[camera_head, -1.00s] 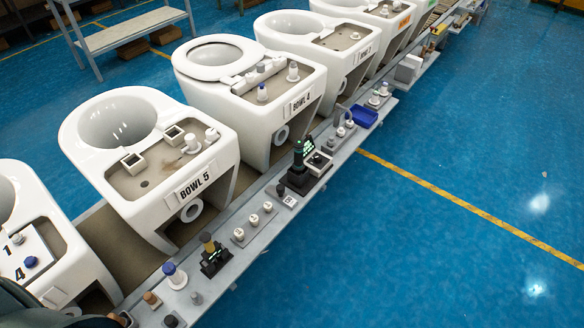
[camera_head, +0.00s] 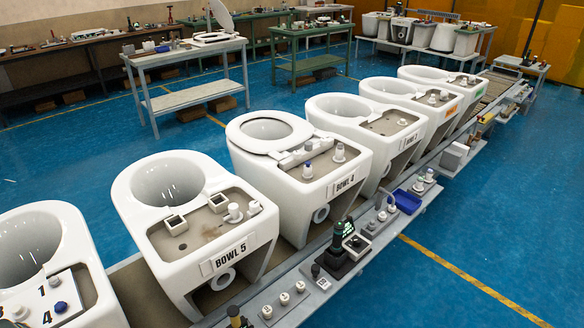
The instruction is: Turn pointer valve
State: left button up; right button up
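No part is clearly marked as the pointer valve. A white numbered panel (camera_head: 76,291) sits on the bowl at the lower left, with the digits 1 and 4 readable. It carries a blue knob (camera_head: 61,306) beside the 4 and a small white knob (camera_head: 54,282) beside the 1. Another pale knob (camera_head: 18,312) stands at its left, near the picture's bottom edge. Which way any pointer faces is too small to tell. Neither of my grippers shows in the head view.
BOWL 5 (camera_head: 190,262) and BOWL 4 (camera_head: 295,190) stand to the right in a row on the conveyor. A narrow grey ledge (camera_head: 330,281) with small fittings and a dark device (camera_head: 338,252) runs along their front. Blue floor (camera_head: 400,295) is open at the lower right.

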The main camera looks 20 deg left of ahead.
aim_at(235, 217)
jog(key=i+u, duration=0.1)
jog(key=u, duration=0.95)
